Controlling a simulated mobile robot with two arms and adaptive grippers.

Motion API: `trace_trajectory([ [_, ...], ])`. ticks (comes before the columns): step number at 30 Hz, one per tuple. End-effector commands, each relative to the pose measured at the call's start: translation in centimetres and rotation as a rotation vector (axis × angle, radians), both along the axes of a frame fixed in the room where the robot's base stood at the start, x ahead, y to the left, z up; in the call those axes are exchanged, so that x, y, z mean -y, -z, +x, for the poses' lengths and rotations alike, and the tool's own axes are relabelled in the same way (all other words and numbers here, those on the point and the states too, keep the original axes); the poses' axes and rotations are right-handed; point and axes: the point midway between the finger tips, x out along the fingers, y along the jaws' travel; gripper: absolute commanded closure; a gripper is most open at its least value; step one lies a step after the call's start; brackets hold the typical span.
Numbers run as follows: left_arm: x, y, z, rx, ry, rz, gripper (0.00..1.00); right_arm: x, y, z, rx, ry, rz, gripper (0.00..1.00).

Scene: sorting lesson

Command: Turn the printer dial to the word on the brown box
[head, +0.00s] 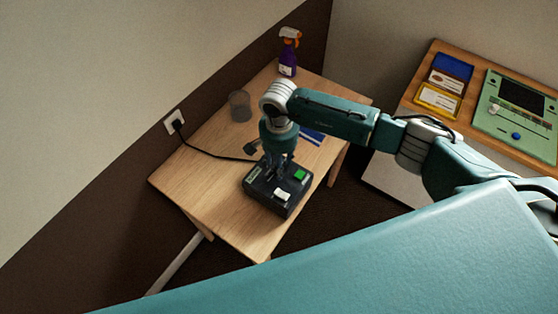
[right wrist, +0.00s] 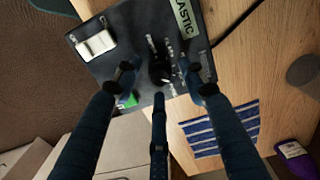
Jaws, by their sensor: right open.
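The printer (head: 262,192) is a black box on the wooden table, with a green button (head: 300,175) and a white switch (head: 282,195). In the right wrist view, its black dial (right wrist: 159,69) sits on the top face among small white words too blurred to read. A pale label (right wrist: 187,17) at its edge shows "LASTIC", cut off by the frame. My right gripper (head: 277,170) is over the printer, pointing down. In the right wrist view its open fingers (right wrist: 161,82) are spread around the dial; contact cannot be told. I cannot identify a brown box. My left gripper is not in view.
A grey cup (head: 239,106) and a purple spray bottle (head: 289,55) stand farther back on the table. A black cord runs to the wall socket (head: 174,120). A cabinet with a green panel (head: 515,112) stands right.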

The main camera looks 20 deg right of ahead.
Motion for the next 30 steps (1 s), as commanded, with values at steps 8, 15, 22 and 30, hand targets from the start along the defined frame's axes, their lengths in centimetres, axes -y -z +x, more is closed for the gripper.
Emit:
trace_trajectory([
  [8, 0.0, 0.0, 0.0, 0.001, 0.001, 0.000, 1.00, 0.0, 0.3, 0.0, 0.000, 0.000, 0.000, 0.58],
  [15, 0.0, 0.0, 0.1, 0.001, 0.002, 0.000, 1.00, 0.0, 0.2, 0.0, 0.000, 0.000, 0.000, 1.00],
  [22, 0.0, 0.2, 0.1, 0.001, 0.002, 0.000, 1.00, 0.0, 0.3, 0.0, 0.001, 0.010, 0.001, 1.00],
  [30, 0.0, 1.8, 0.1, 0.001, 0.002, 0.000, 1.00, 0.0, 0.5, 0.0, 0.001, 0.115, 0.000, 1.00],
])
